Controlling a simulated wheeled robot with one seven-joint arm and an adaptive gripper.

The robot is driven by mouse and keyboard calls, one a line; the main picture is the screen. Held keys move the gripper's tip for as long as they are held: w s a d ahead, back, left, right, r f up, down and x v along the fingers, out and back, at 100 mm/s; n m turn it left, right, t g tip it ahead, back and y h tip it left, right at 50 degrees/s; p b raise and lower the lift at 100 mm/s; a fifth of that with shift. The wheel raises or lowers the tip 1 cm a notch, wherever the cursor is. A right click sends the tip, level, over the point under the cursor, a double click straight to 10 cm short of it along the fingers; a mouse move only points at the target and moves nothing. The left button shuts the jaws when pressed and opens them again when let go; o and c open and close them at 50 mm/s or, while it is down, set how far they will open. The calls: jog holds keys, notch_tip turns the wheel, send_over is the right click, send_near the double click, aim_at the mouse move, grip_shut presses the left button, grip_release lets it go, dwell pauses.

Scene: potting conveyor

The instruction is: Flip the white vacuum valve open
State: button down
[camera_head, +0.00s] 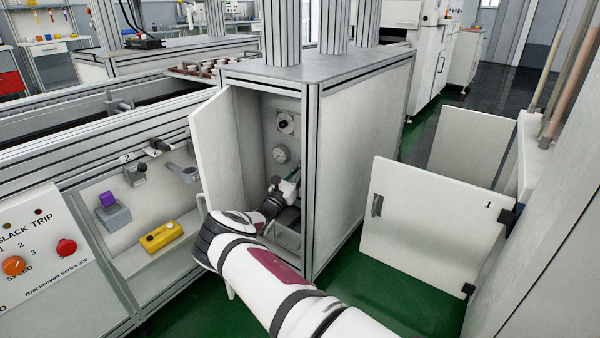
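An open cabinet (335,160) stands in the middle of the view, with its door (213,150) swung out to the left. Inside on its back wall are a black knob on a square plate (286,123) and a round gauge (280,155) below it. A small green part (294,175) shows near the right inner edge. I cannot clearly make out a white valve; my arm and the cabinet edge hide the lower part. My gripper (275,186) reaches into the cabinet, below the gauge. It is small and dark here, and its fingers cannot be told apart.
A control panel (35,245) with an orange knob (14,266) and a red button (66,248) is at left. A yellow box (161,236) and a purple-topped switch (108,202) sit beside it. An open door marked 1 (425,220) stands at right. Green floor is clear between.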

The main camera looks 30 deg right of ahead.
jog(key=shift+s+m, duration=0.1)
jog(key=shift+m, duration=0.4)
jog(key=c, duration=1.6)
grip_release()
jog(key=v, duration=1.2)
jog(key=shift+a, duration=0.1)
